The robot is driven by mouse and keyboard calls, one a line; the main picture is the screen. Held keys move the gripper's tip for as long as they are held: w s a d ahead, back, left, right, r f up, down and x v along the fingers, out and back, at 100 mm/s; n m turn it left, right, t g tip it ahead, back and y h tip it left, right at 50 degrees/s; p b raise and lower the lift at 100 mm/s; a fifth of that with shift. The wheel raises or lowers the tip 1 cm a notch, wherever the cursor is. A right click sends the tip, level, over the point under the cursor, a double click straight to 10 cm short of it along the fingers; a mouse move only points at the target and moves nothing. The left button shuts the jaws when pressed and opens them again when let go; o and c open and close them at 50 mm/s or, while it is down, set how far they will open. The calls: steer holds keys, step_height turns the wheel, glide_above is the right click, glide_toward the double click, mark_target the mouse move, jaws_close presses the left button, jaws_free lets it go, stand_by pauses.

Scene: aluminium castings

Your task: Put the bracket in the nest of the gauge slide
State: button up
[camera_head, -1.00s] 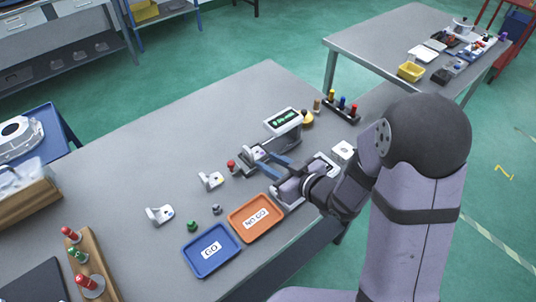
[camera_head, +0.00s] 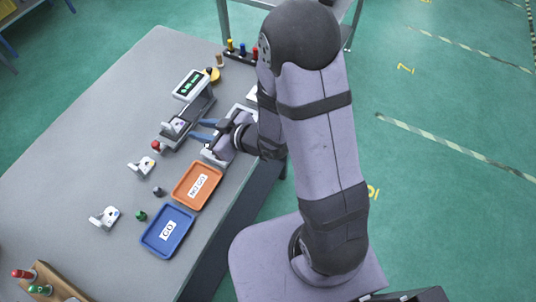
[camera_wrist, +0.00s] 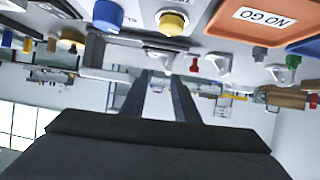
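A pale metal bracket (camera_head: 175,126) sits on the dark slide (camera_head: 190,117) of the gauge, in front of its display (camera_head: 191,85). It looks to be at the nest, but I cannot tell whether it is fully seated. My gripper (camera_head: 196,129) is open and empty, its two blue fingers pointing at this bracket from the right with a gap between them. In the wrist view the bracket (camera_wrist: 160,57) shows just beyond the fingertips (camera_wrist: 160,75).
Two more brackets lie on the table, one nearer (camera_head: 142,167) and one farther left (camera_head: 105,217). An orange NO GO tray (camera_head: 178,199) and a blue GO tray (camera_head: 148,240) stand at the front edge. Small green (camera_head: 141,215) and grey (camera_head: 157,191) pieces stand beside them.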

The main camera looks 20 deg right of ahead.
steer(key=d+h, duration=0.1)
steer(key=d, duration=0.1)
steer(key=d+f+m+h, duration=0.1)
steer(key=d, duration=0.1)
steer(key=d+h, duration=0.2)
steer(key=d, duration=0.1)
steer(key=shift+w+f+m+g, duration=0.2)
steer(key=shift+w+m+g, duration=0.1)
steer(key=shift+m+g, duration=0.1)
steer(key=s+d+m+h, duration=0.1)
steer(key=d, duration=0.1)
steer(key=s+d+g+h, duration=0.1)
steer(key=d, duration=0.1)
steer(key=s+d+m+g+h, duration=0.1)
steer(key=d, duration=0.2)
steer(key=shift+s+f+m+h, duration=0.1)
steer(key=shift+s+m+h, duration=0.2)
steer(key=shift+s, duration=0.05)
steer(key=s+d+r+m+g, duration=0.1)
steer(key=s+m+g, duration=0.1)
steer(key=s, duration=0.5)
steer(key=s+d+r+m+g, duration=0.1)
steer(key=s+g, duration=0.3)
steer(key=s, duration=0.4)
steer(key=shift+d+r+m+g+h, duration=0.3)
steer(key=shift+r+m+h, duration=0.1)
steer(key=shift+r+m, duration=0.25)
